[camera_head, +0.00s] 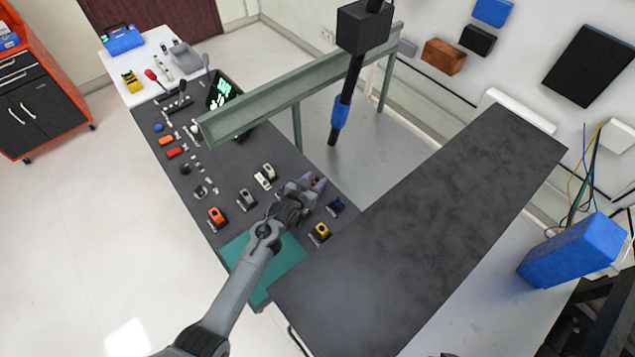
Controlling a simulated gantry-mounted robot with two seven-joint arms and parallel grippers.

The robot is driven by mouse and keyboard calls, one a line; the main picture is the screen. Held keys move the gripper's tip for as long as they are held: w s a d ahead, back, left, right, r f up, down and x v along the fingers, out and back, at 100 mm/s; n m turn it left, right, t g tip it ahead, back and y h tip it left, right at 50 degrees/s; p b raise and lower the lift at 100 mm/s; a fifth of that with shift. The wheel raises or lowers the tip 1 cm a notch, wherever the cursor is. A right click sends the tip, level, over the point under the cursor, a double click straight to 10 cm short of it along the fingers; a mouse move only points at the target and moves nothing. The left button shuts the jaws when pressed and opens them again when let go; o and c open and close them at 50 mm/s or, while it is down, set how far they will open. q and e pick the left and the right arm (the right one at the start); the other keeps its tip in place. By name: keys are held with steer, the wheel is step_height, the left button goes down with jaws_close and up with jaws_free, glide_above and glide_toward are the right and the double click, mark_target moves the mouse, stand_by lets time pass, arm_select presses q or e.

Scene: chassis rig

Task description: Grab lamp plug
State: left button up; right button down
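Several small plug-like blocks stand on the dark table (203,226); I cannot tell which is the lamp plug. An orange one (216,215), a grey one (246,198), a white one (264,178), a yellow one (320,231) and a dark blue one (336,206) are close to my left gripper. My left gripper (314,184) is over the table's right part, between the white and dark blue blocks. Purple shows at its tips; whether it is open or holds something is too small to tell. It hides the table below it. My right gripper is not in view.
A wide dark panel (430,210) lies to the right. A teal mat (262,262) is at the near end. More small parts lie at the far left.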

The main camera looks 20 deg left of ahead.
arm_select(q)
steer(key=c, duration=0.7)
